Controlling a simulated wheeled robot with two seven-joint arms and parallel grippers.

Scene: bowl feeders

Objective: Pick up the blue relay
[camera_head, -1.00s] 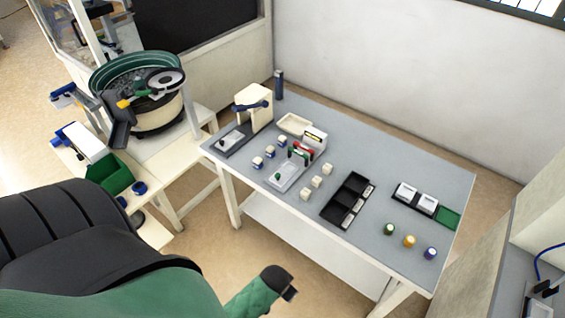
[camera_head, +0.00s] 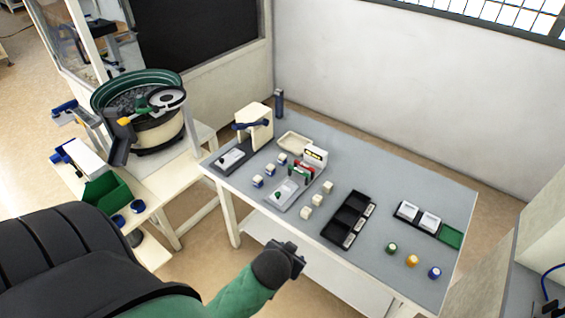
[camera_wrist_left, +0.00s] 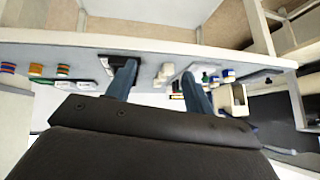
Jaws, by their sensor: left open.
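Three small white blocks with blue sides, which look like blue relays, stand in a row near the table's left end; the nearest blue relay (camera_head: 257,181) is by the front edge, and the others (camera_head: 270,169) (camera_head: 282,159) lie behind it. White-and-blue blocks (camera_wrist_left: 228,75) also show right of the fingers in the left wrist view. My left gripper (camera_head: 298,262) is in front of the table's front edge, apart from the blocks. In the left wrist view its two fingers (camera_wrist_left: 158,72) are spread and empty. My right gripper is not in view.
Beside the blue blocks stand a grey fixture (camera_head: 284,194), a cream press (camera_head: 256,125) and a cream tray (camera_head: 294,144). Cream blocks (camera_head: 318,199), a black tray (camera_head: 346,222) and small green, orange and blue round parts (camera_head: 411,260) lie rightward. A bowl feeder (camera_head: 140,105) stands left.

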